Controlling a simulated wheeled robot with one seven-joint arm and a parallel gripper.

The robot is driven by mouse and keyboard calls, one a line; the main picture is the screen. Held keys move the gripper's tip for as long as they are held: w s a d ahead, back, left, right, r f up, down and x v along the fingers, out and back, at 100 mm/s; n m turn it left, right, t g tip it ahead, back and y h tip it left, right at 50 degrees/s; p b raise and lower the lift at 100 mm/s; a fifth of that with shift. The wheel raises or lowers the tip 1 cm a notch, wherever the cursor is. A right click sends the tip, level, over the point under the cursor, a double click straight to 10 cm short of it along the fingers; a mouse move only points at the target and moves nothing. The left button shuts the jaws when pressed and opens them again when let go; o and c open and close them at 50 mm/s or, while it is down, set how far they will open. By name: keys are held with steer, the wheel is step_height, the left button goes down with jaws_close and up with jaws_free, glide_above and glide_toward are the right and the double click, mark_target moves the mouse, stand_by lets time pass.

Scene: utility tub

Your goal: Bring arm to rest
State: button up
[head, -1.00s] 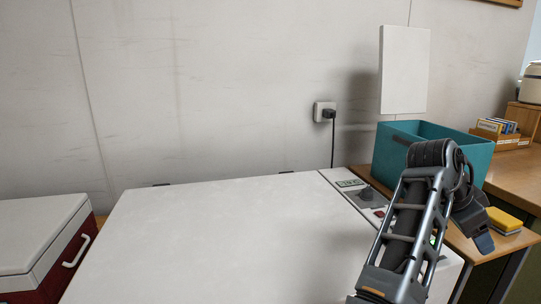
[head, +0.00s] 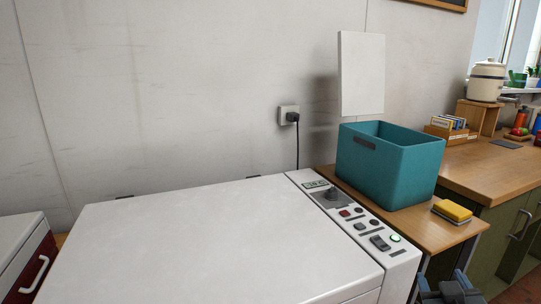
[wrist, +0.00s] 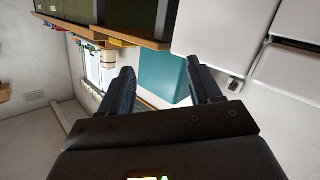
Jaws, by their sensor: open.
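My gripper (wrist: 163,88) is open and empty in the wrist view, its two dark fingers spread apart with only room background between them. In the head view a dark part of my arm (head: 452,291) shows low at the bottom right, in front of the wooden side table. The teal tub (head: 390,165) stands on the side table and appears beyond the fingers in the wrist view (wrist: 165,75).
A white machine (head: 210,240) with a closed lid and a control panel (head: 350,215) fills the foreground. A yellow sponge (head: 452,211) lies on the side table (head: 440,237). A wooden counter (head: 495,168) with green cabinets stands at the right. A plugged outlet (head: 289,115) is on the wall.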

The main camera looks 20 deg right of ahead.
steer(key=s+a+f+n+t+y, duration=0.1)
steer(key=s+a+f+n+y, duration=0.2)
steer(key=s+a, duration=0.45)
steer(key=s+a+f+n+t+y, duration=0.1)
steer(key=s+a+n+y, duration=0.25)
steer(key=s+a, duration=0.4)
steer(key=s+a+r+m+y, duration=0.1)
steer(key=s+a+r, duration=0.2)
steer(key=s+a, duration=0.2)
steer(key=s+a+r+m+y+p, duration=0.1)
steer(key=s+a+r, duration=0.3)
steer(key=s, duration=0.5)
steer(key=shift+a+r+t+y+p, duration=0.15)
steer(key=shift+a+t+y+p, duration=0.25)
steer(key=shift+y, duration=0.35)
